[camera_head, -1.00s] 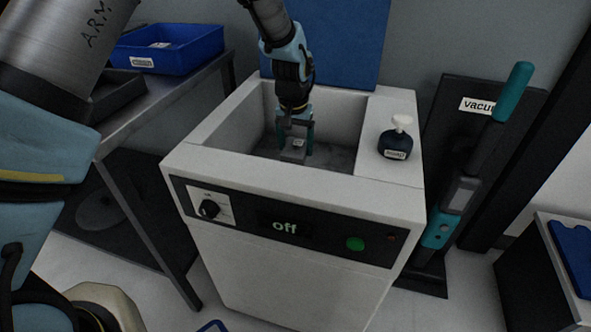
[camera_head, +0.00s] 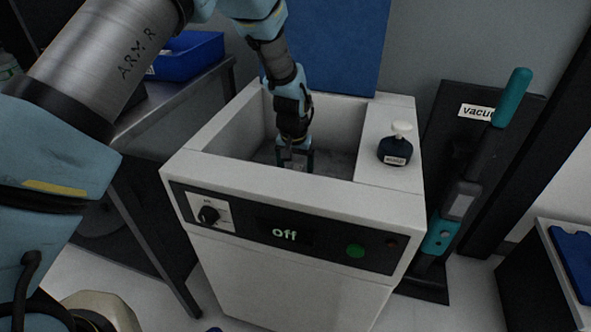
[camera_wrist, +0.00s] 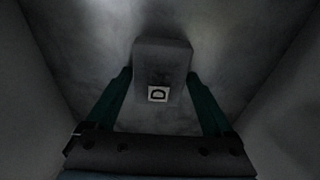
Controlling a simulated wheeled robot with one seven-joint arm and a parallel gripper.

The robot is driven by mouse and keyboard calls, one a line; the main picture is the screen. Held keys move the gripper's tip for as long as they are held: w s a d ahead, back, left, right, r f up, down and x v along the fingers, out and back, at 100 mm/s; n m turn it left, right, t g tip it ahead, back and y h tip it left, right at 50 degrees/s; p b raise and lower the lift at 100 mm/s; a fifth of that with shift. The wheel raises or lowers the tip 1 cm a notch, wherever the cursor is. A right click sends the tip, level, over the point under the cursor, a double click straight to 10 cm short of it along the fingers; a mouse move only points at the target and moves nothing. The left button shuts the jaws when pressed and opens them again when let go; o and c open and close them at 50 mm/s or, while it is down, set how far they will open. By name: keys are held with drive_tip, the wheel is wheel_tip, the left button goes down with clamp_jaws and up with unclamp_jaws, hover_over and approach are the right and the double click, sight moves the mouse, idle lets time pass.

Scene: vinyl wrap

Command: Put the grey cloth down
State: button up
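The grey cloth, a folded grey block with a white "D" label, shows in the wrist view (camera_wrist: 163,62). Its sides meet the tips of my gripper's two teal fingers (camera_wrist: 160,82), which are shut on it. In the head view my gripper (camera_head: 295,162) points straight down inside the open basin of the white machine (camera_head: 235,167). The fingertips and the cloth are low in the basin, partly hidden by its front wall. The dark grey basin floor shows around the cloth; I cannot tell whether the cloth touches it.
The basin walls stand close around my gripper. A dark bottle with a white top (camera_head: 396,148) stands on the machine's right ledge. A blue tray (camera_head: 190,56) is on the metal table at left. A teal-handled vacuum tool (camera_head: 470,165) stands at right.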

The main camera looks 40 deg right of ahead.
drive_tip(key=shift+o, duration=0.8)
wheel_tip(320, 180, up, 12)
drive_tip(key=a, duration=0.1)
drive_tip(key=shift+s+r, duration=0.15)
drive_tip(key=shift+s, duration=0.25)
drive_tip(key=shift+a, duration=0.1)
